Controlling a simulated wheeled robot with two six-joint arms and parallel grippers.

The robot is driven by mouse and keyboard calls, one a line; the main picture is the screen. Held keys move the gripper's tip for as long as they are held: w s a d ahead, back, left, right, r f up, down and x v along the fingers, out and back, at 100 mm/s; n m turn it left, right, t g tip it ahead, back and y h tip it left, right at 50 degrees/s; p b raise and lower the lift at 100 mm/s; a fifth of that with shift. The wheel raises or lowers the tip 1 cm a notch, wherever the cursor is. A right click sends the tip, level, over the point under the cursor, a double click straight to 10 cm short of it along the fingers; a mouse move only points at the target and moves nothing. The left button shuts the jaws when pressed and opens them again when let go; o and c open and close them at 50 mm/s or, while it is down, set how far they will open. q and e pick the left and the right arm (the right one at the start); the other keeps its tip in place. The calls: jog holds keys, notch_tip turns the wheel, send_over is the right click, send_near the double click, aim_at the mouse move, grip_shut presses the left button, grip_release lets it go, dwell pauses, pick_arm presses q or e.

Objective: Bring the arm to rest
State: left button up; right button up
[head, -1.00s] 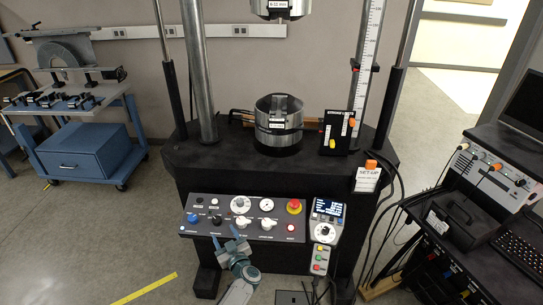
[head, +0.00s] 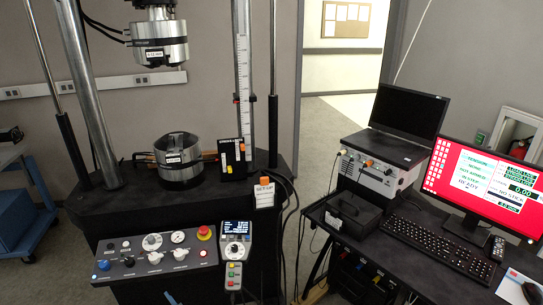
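Only a small grey-blue tip of what looks like my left gripper (head: 170,298) shows at the bottom edge, in front of the control panel (head: 157,256). Its fingers are too cut off to tell whether they are open or shut, and the rest of that arm is out of view. My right gripper is not in view.
The testing machine stands at left, with its upper grip (head: 160,45) hanging over the lower grip (head: 178,150). A handset (head: 235,243) sits right of the panel. At right a desk holds a laptop (head: 408,115), keyboard (head: 435,246) and red-screened monitor (head: 485,185). Floor shows between.

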pick_arm(q)
jog(key=s+d+f+m+g+h+b, duration=0.1)
jog(key=s+d+f+m+h, duration=0.15)
jog(key=s+f, duration=0.6)
jog(key=s+d+f+m+g+h+b, duration=0.15)
jog(key=s+f+m+h, duration=0.35)
jog(key=f, duration=0.6)
jog(key=s+d+f+m+h+b, duration=0.1)
jog(key=s+d+f+h+b, duration=0.15)
jog(key=s+f, duration=0.65)
jog(key=s+f+g, duration=0.3)
jog(key=s+f, duration=0.2)
jog(key=s, duration=0.5)
jog(key=s+a+f+m+g+h+b, duration=0.1)
jog(key=s+f+g, duration=0.2)
jog(key=s, duration=0.8)
jog(key=s+a+f+m+g+b, duration=0.1)
jog(key=s+f+g, duration=0.2)
jog(key=s+f, duration=0.4)
jog(key=s, duration=0.4)
jog(key=shift+h, duration=0.3)
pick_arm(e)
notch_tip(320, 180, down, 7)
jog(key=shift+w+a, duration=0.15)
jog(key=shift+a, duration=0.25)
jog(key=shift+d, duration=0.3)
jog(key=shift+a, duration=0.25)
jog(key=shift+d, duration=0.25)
